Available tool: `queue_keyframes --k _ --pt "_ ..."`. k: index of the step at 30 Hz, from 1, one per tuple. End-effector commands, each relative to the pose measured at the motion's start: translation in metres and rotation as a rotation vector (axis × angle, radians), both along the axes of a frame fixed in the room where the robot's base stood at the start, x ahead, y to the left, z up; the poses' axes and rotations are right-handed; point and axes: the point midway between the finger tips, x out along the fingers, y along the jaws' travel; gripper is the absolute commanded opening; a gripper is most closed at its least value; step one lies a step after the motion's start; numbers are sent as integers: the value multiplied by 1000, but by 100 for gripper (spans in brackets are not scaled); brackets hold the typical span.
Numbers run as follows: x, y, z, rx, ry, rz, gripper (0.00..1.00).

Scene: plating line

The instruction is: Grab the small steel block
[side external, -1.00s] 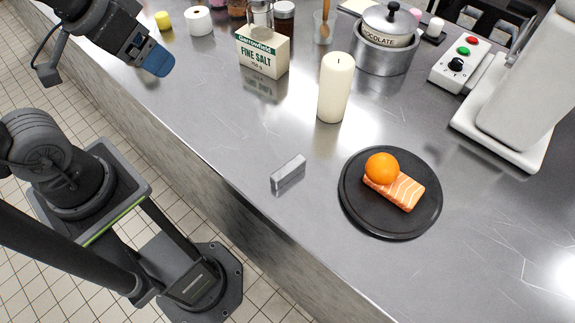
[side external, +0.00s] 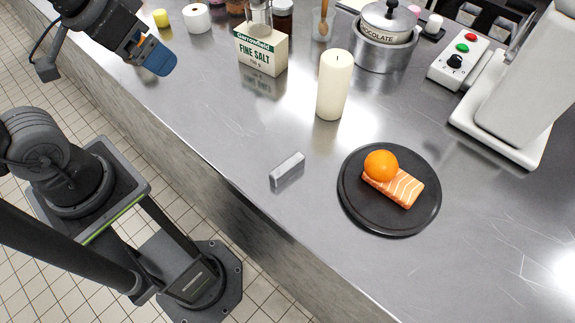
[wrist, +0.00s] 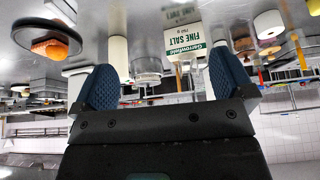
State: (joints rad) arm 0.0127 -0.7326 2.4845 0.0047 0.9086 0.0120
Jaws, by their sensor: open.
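The small steel block (side external: 287,169) is a grey bar lying on the steel counter (side external: 215,130) near its front edge in the side view. It lies left of the black plate. My gripper (side external: 156,60) is at the upper left of the side view, well apart from the block, and holds nothing. In the wrist view my gripper (wrist: 160,88) shows two blue fingers spread wide with nothing between them. I cannot make out the block in the wrist view.
A black plate (side external: 362,212) holds salmon (side external: 405,190) and an orange ball (side external: 381,166). A cream candle (side external: 333,86) and a salt box (side external: 262,52) stand behind the block. A white machine (side external: 520,100) stands at right. The counter around the block is clear.

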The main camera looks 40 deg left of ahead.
Motion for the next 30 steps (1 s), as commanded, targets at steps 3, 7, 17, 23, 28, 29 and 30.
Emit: queue_keyframes --k 3,7,17,23,28,29,30 --pt "12 -12 6 46 58 -117 100" --pt "34 -39 12 142 163 -349 100" --pt "81 -148 -6 441 428 -1004 100" --pt "84 -221 -38 616 563 -1342 100" --pt "77 -257 -59 707 629 -1503 100" --pt "76 -261 -61 716 636 -1516 100" --pt "75 -263 -63 724 644 -1531 100"
